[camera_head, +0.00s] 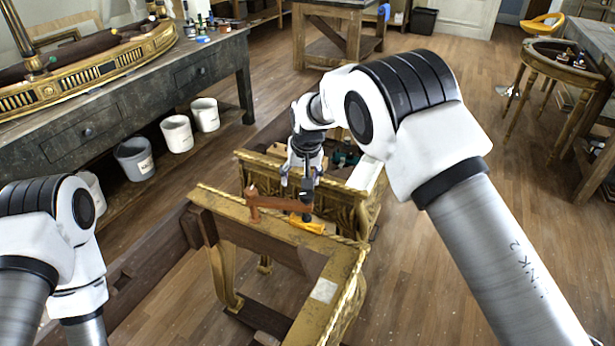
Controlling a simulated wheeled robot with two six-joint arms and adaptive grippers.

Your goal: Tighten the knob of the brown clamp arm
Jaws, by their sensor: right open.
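The brown clamp arm (278,202) lies across the top of the gilt console frame (222,205), with a short upright brown piece at its left end. My right gripper (306,198) points down at the right end of the clamp arm. It is open, with its fingers at or just above that end. The knob is not clearly distinguishable; the gripper hides part of this end. I cannot tell whether the fingers touch it. My left gripper is not in view; only my left arm's links show at the lower left.
An orange-yellow tool (308,225) lies on the frame just below the clamp arm's right end. A second gilt part (365,205) stands behind. A dark workbench (130,80) with white buckets (177,133) beneath is at left. Wooden floor is open at right.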

